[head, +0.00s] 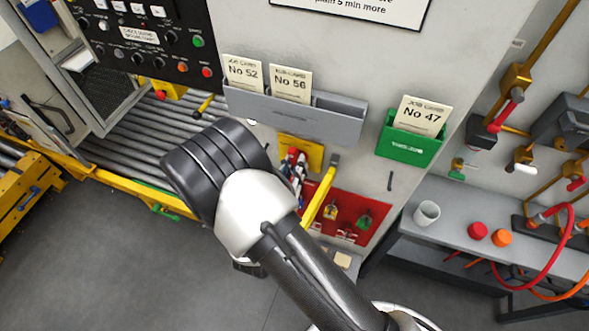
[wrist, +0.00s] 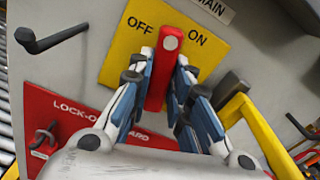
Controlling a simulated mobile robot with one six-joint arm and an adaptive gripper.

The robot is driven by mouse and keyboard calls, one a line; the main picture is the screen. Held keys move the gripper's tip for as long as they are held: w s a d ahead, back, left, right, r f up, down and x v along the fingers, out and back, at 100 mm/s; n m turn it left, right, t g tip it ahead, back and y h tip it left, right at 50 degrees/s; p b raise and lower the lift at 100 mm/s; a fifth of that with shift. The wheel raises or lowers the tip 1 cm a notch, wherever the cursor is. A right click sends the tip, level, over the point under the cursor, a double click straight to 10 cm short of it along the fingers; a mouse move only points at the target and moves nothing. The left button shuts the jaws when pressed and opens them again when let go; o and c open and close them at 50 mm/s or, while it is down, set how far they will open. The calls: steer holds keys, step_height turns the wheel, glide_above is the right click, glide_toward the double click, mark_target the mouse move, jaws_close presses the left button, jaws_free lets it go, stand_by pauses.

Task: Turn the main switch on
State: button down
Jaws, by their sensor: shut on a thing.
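The main switch is a yellow plate (wrist: 125,45) marked OFF on the left and ON on the right, with a red handle (wrist: 170,28) on it. The handle's upper end lies between the two words, and it leans slightly right in the wrist view. My gripper (wrist: 160,82) is shut on the red handle, with a finger on each side. In the head view the yellow plate (head: 314,154) shows partly behind my gripper (head: 293,170) and arm. The handle's lower part is partly hidden by my gripper.
A red lock-out board (wrist: 70,122) is below the switch. A yellow bar (wrist: 250,125) stands close right of my gripper. A black crank handle (wrist: 50,38) juts out at upper left. Grey card holders (head: 340,122) and a green one (head: 405,147) are above and right of the switch.

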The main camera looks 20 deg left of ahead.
steer(key=shift+m+b, duration=0.75)
steer(key=shift+m, duration=0.85)
steer(key=c, duration=1.5)
jaws_free()
steer(key=s, duration=0.8)
steer(key=s+a, duration=0.1)
steer(key=s, duration=0.3)
